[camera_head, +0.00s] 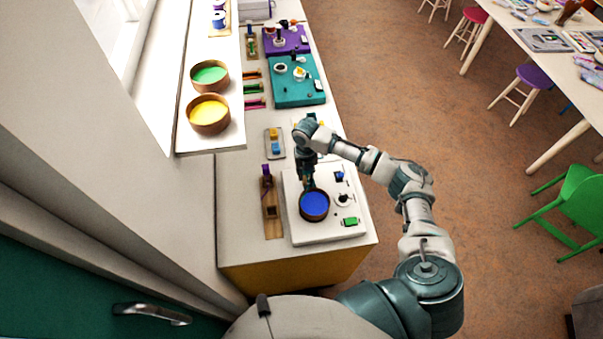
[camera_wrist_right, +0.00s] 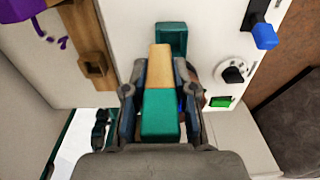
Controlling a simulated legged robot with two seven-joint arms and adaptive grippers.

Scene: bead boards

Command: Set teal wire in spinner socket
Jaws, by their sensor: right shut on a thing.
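My right gripper (camera_head: 308,184) is over the white board (camera_head: 298,232), just behind the blue-filled bowl (camera_head: 314,206). In the right wrist view the gripper (camera_wrist_right: 160,92) is shut on a block, teal at the near end and tan at the far end; I take it as the teal wire (camera_wrist_right: 160,115). A teal square-rimmed socket (camera_wrist_right: 172,38) stands on the white board just beyond the block's tan end. Whether they touch is unclear. The gripper and block mostly hide the bowl in the wrist view. My left gripper is not in view.
The white board carries a black knob (camera_wrist_right: 234,74), a blue lever (camera_wrist_right: 264,36) and a green button (camera_wrist_right: 221,102). Left of it lies a wooden strip (camera_head: 269,228) with a square hole. Behind are a small tray (camera_head: 267,149) and a teal board (camera_head: 284,97). Yellow (camera_head: 208,114) and green bowls stand on the ledge.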

